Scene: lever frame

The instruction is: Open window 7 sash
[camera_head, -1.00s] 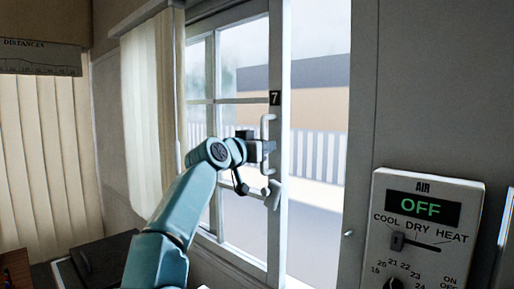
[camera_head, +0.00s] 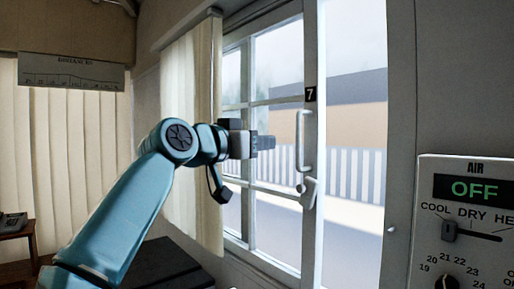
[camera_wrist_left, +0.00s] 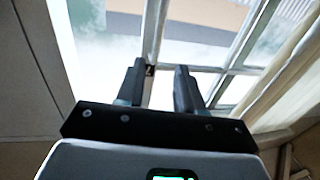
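The window 7 sash (camera_head: 312,225) is a white frame with a grid of panes and a black "7" plate (camera_head: 310,94) on its right upright. That upright stands apart from the right window jamb, and the outside shows between them without bars. A white vertical pull handle (camera_head: 302,145) and a small white lever (camera_head: 309,192) below it are on the upright. My left gripper (camera_head: 265,143) is left of the handle, apart from it, in front of the panes. In the left wrist view its two fingers (camera_wrist_left: 160,68) are spread with nothing between them. My right gripper is out of view.
An AIR control panel (camera_head: 470,225) reading OFF is on the wall right of the window. A cream curtain (camera_head: 190,140) hangs at the window's left. A dark surface (camera_head: 165,265) lies below, and a small table (camera_head: 18,236) stands far left.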

